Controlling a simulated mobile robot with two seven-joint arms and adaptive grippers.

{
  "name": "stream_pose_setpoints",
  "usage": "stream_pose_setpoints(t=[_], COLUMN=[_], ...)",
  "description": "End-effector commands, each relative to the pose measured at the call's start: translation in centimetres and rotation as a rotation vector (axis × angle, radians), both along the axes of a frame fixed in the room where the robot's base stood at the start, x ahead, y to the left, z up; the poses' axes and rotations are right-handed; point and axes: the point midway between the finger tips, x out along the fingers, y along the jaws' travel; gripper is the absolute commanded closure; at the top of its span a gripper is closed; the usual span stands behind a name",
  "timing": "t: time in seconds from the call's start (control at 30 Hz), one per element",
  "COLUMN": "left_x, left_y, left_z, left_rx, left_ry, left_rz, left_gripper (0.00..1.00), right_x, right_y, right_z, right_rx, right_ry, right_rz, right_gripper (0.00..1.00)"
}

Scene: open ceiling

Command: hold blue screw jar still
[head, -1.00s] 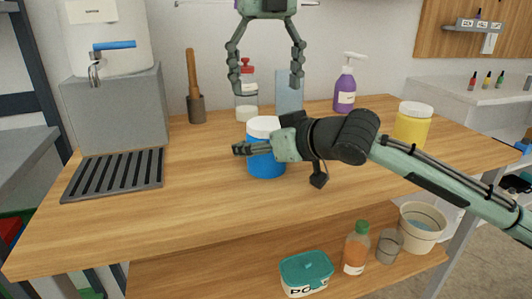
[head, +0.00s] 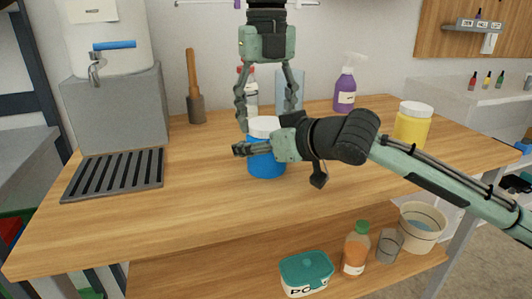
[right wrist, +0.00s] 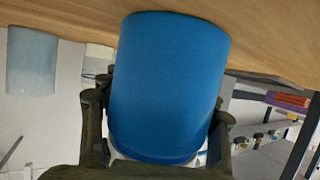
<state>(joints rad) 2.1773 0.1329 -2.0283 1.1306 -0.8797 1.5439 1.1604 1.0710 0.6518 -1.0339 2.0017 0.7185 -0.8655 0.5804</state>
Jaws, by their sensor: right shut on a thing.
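The blue screw jar (head: 267,166) with a white lid (head: 265,125) stands upright on the wooden table in the head view. My right gripper (head: 246,149) comes in from the right and is shut on the jar's side below the lid. In the right wrist view the blue jar (right wrist: 168,85) fills the middle, with a finger at each side. My left gripper (head: 268,112) points down from above, its fingers spread wide over the lid, open and empty. The finger on the jar's far side is hidden in the head view.
A yellow jar (head: 412,126) stands to the right and a purple spray bottle (head: 345,90) at the back. A red-capped bottle (head: 250,92) and a light blue panel (head: 290,88) are behind the left gripper. A drain grate (head: 114,174) lies left. The front tabletop is clear.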

Motion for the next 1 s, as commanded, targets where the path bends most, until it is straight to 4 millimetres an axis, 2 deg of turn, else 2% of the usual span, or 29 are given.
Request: stream_pose_setpoints(t=[0.03, 0.23, 0.33, 0.43, 0.57, 0.6, 0.8, 1.0], left_x=[0.0, -0.01, -0.03, -0.06, -0.06, -0.06, -0.04, -0.03], left_y=[0.01, 0.01, -0.02, -0.09, -0.07, -0.07, -0.06, -0.03], left_z=[0.0, 0.01, -0.03, -0.11, -0.03, -0.04, -0.02, -0.01], left_rx=[0.001, 0.001, -0.001, -0.002, 0.0, 0.0, 0.001, 0.001], left_ry=[0.0, 0.0, 0.002, 0.003, 0.002, 0.002, 0.001, 0.001], left_rz=[0.0, 0.0, -0.031, -0.16, -0.148, -0.148, -0.146, -0.146], left_gripper=[0.49, 0.74, 0.74, 0.74, 0.74, 0.37, 0.15, 0.15], right_x=[0.01, 0.02, 0.02, 0.02, 0.02, 0.02, 0.02, 0.01], right_y=[-0.01, -0.01, -0.01, -0.01, -0.01, -0.01, 0.0, 0.01], right_z=[0.05, 0.06, 0.06, 0.06, 0.07, 0.07, 0.07, 0.07], right_rx=[0.001, 0.001, 0.001, 0.001, 0.001, 0.001, 0.001, 0.001], right_ry=[-0.001, -0.001, -0.001, -0.001, -0.001, -0.001, -0.001, -0.001], right_rz=[0.0, 0.0, 0.0, 0.0, 0.0, 0.0, 0.0, 0.0], right_gripper=[1.0, 1.0, 1.0, 1.0, 1.0, 1.0, 1.0, 1.0])
